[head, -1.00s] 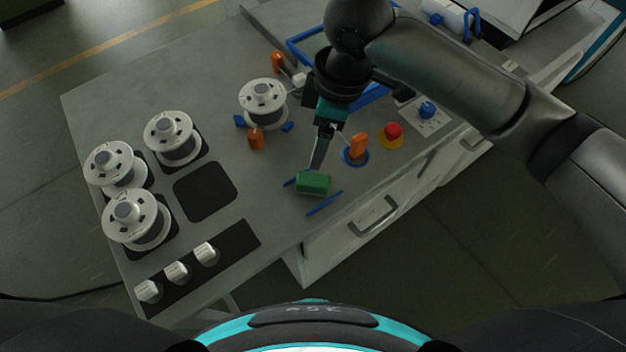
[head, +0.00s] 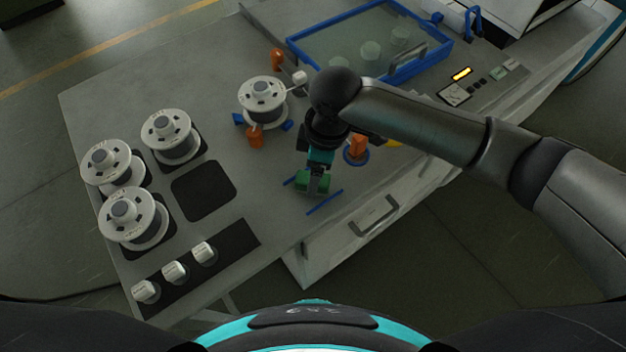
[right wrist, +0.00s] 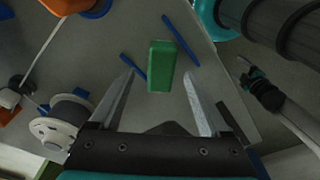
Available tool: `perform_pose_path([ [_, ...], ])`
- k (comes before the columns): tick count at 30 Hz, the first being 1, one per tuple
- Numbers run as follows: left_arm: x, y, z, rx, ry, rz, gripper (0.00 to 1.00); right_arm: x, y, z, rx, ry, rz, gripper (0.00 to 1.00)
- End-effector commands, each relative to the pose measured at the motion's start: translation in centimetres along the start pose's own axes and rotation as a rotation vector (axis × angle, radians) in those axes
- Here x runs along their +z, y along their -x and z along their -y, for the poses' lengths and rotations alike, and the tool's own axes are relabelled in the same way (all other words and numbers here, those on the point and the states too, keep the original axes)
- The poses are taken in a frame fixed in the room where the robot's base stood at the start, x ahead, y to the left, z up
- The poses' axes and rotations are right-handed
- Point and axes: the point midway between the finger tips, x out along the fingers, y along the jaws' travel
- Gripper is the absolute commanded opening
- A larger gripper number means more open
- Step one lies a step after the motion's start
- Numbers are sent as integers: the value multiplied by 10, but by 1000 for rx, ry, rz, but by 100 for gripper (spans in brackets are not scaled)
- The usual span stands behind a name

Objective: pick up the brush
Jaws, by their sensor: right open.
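The brush, seen as a green block (head: 322,184), lies on the grey table near its front edge, between two blue strips. My right gripper (head: 318,187) is right above it and hides part of it in the head view. In the right wrist view the open fingers (right wrist: 160,77) point toward the green block (right wrist: 161,62), which shows in the gap between them with free space on both sides. No bristles can be made out. A dark arm end with teal parts, probably my left gripper (right wrist: 246,72), shows at the right of the wrist view, too small to read.
An orange knob (head: 358,145) on a blue base stands close to the right gripper. A white spool (head: 262,98) stands behind, with several more spools at left. A blue-framed tray (head: 436,70) is at the back. A drawer handle (head: 376,215) is on the front.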

Motion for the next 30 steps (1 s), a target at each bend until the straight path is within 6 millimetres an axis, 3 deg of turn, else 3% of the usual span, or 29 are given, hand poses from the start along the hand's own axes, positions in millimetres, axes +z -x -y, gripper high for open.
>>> perform_pose_path([
  [6,0,-3,0,0,0,0,74,-1,-29,2,0,-2,-1,80],
  [14,0,-3,0,0,0,0,74,-1,-32,1,2,-2,-2,80],
  [30,0,-3,0,1,-1,-1,74,-1,-31,1,2,-2,-1,20],
])
